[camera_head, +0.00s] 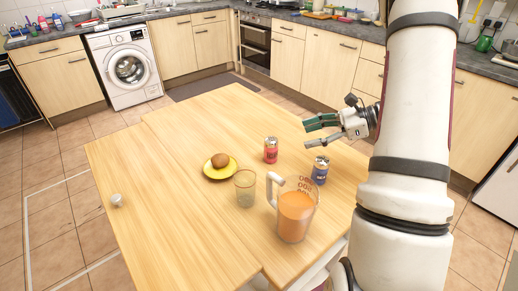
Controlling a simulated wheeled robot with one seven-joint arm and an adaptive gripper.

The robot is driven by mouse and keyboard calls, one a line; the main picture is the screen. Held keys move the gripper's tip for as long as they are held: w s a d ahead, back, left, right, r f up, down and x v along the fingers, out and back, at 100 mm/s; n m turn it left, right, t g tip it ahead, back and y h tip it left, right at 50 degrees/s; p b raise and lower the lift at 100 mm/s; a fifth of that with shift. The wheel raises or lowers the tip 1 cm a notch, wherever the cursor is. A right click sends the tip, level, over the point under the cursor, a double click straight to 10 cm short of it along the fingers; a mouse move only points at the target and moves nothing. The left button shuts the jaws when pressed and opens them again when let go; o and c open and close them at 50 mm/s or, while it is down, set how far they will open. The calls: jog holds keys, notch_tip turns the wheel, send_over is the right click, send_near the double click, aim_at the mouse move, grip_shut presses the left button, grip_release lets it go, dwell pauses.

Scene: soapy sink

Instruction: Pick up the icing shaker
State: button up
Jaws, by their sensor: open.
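Two small cylinders with silvery tops stand upright on the wooden table (190,125): a red one (270,152) near the middle and a dark blue one (319,172) to its right. I cannot tell from their small labels whether either is the icing shaker. My gripper (307,136) is open and empty, its fingers pointing left. In the picture it is above the blue cylinder and right of the red one, apparently touching neither.
A clear jug of orange liquid (295,215) stands below the blue cylinder in the picture. A glass (245,190) and a yellow plate (211,174) with a brown round item (220,160) are to the left. A small white object (117,200) sits near the left edge. The table's far side is clear.

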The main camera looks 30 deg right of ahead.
aim_at(271, 145)
jog(key=shift+m+t, duration=0.5)
jog(key=shift+m, duration=0.1)
jog(key=x, duration=0.4)
jog(key=d+f+x, duration=0.1)
jog(key=x, duration=0.4)
jog(key=f+p+x, duration=0.1)
jog(key=x, duration=0.3)
jog(key=shift+w+f, duration=0.1)
jog(key=shift+w, duration=0.25)
jog(key=c, duration=1.4)
